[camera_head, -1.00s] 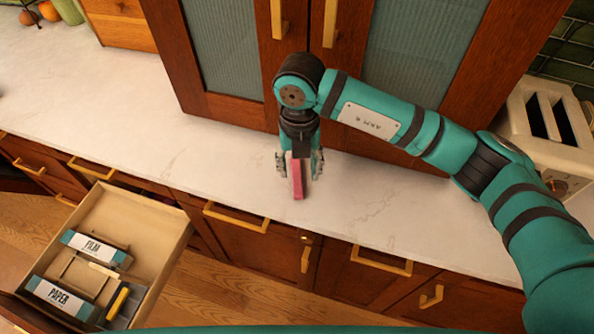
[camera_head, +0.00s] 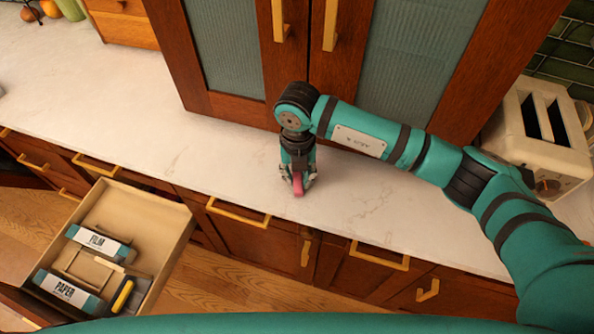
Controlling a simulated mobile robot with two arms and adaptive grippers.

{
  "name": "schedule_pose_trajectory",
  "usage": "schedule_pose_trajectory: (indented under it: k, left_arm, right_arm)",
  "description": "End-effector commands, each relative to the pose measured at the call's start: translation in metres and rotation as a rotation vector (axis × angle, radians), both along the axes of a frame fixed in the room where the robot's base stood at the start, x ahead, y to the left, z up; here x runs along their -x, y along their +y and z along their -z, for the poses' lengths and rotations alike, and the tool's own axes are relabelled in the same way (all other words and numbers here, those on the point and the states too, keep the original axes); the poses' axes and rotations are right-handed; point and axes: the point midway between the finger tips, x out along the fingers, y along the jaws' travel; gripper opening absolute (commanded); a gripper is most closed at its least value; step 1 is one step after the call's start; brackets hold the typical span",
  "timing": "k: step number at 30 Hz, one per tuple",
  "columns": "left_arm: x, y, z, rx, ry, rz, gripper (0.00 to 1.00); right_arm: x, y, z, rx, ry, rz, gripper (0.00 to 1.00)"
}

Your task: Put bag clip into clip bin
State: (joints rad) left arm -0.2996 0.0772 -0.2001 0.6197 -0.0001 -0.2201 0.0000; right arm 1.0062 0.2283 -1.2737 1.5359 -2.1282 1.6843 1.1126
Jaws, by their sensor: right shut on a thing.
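A pink bag clip (camera_head: 298,187) is at the white countertop near its front edge, mostly hidden between my right gripper's fingers. My right gripper (camera_head: 298,184) points down and is shut on the clip. I cannot tell whether the clip touches the counter. An open drawer (camera_head: 166,215) at the lower left holds a box marked FILM (camera_head: 100,243), a box marked PAPER (camera_head: 69,291) and a yellow and black item (camera_head: 123,295). I cannot tell which compartment is the clip bin. My left gripper is not in view.
The white counter (camera_head: 120,130) is clear to the left of my right gripper. Cabinet doors with gold handles (camera_head: 330,25) stand close behind it. A cream toaster (camera_head: 540,130) stands at the right, near my right arm.

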Motion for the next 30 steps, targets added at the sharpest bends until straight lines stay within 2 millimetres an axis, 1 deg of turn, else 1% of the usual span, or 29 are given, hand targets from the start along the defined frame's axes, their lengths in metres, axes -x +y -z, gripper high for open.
schedule_pose_trajectory:
  k: [9,13,17,21,26,30]
  left_arm:
    - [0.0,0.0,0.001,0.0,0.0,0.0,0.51]
    - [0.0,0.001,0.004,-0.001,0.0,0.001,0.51]
    - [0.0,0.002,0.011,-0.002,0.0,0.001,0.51]
    - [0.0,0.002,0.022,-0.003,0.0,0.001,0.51]
    - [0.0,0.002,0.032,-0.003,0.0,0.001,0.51]
    - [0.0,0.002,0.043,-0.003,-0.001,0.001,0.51]
  right_arm:
    - [0.0,0.0,-0.001,0.0,-0.001,0.0,0.0]
    - [-0.001,0.0,-0.005,-0.001,-0.002,0.0,0.0]
    - [-0.001,0.0,-0.017,-0.002,-0.004,-0.001,0.0]
    - [0.001,0.001,-0.035,-0.001,-0.004,-0.003,0.0]
    - [0.037,0.013,-0.035,-0.002,0.0,-0.007,0.0]
    - [0.072,0.025,-0.038,-0.003,-0.002,-0.01,0.0]
